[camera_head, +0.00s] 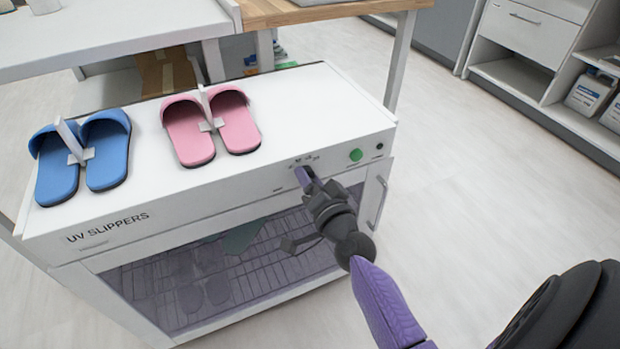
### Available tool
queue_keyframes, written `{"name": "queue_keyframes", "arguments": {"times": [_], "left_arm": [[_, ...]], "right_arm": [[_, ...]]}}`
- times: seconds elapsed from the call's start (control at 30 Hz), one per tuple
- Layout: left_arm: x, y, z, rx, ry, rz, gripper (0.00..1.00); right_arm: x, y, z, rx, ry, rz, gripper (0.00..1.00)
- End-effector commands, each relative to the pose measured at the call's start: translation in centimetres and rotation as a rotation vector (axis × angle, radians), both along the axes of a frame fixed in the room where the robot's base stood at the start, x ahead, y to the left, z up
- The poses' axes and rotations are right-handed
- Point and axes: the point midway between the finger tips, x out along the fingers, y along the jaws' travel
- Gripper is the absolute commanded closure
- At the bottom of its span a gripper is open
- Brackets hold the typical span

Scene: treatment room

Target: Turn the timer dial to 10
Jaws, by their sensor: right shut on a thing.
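The timer dial sits on the upper front panel of the white UV slippers cabinet (310,105). My right gripper (305,178) is at the panel, shut on the dial, which is mostly hidden behind the fingers. Small dark scale marks (303,159) show just above the fingertips, too small to read. The dial's pointer and setting cannot be seen. My left gripper is not in view.
A green button (356,155) and a small dark knob (380,146) are right of the dial. Blue slippers (107,150) and pink slippers (237,122) stand on top. The floor at right is clear.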

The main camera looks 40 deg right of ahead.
Motion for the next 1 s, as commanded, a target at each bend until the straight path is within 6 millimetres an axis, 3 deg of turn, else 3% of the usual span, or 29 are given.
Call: {"name": "queue_keyframes", "arguments": {"times": [0.6, 1.0], "left_arm": [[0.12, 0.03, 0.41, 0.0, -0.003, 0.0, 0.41], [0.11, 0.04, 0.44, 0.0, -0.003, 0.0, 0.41]], "right_arm": [[-0.03, 0.02, -0.13, 0.369, -0.087, 0.001, 1.0], [-0.04, 0.01, -0.18, 0.446, -0.104, 0.001, 1.0]]}}
